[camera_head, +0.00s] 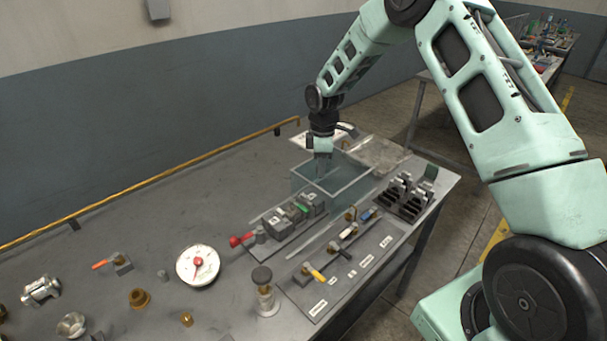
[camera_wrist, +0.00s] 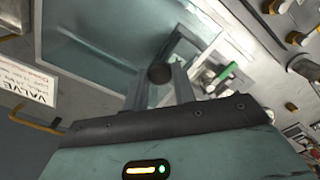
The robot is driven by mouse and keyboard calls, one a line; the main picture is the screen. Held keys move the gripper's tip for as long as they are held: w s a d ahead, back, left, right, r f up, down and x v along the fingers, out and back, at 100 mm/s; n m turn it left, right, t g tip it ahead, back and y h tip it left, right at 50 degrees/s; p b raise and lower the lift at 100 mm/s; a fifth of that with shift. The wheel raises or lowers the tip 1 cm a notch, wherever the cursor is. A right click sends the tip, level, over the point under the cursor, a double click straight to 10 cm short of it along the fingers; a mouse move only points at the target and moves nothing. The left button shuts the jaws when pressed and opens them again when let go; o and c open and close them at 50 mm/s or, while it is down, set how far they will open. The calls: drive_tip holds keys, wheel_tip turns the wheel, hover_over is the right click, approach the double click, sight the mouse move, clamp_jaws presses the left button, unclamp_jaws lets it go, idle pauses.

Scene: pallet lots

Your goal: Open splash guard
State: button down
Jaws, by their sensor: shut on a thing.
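The splash guard (camera_head: 345,187) is a clear, box-like cover standing on the far right part of the grey bench. Its clear panel with a pale edge fills the upper left of the wrist view (camera_wrist: 90,40). My gripper (camera_head: 322,172) points down at the guard's far left side. How the handle joins the panel is partly hidden by the fingers.
A white gauge (camera_head: 198,265) lies on the bench. A printed card (camera_wrist: 25,80) is near my gripper.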

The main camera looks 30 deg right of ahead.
sight(328, 172)
drive_tip(key=shift+w+d, duration=0.3)
drive_tip(key=shift+d, duration=0.5)
drive_tip(key=shift+w+d, duration=0.25)
drive_tip(key=shift+d, duration=0.5)
drive_tip(key=c, duration=1.1)
unclamp_jaws()
wheel_tip(328, 172, up, 18)
drive_tip(key=b, duration=0.4)
drive_tip(key=shift+f, duration=0.25)
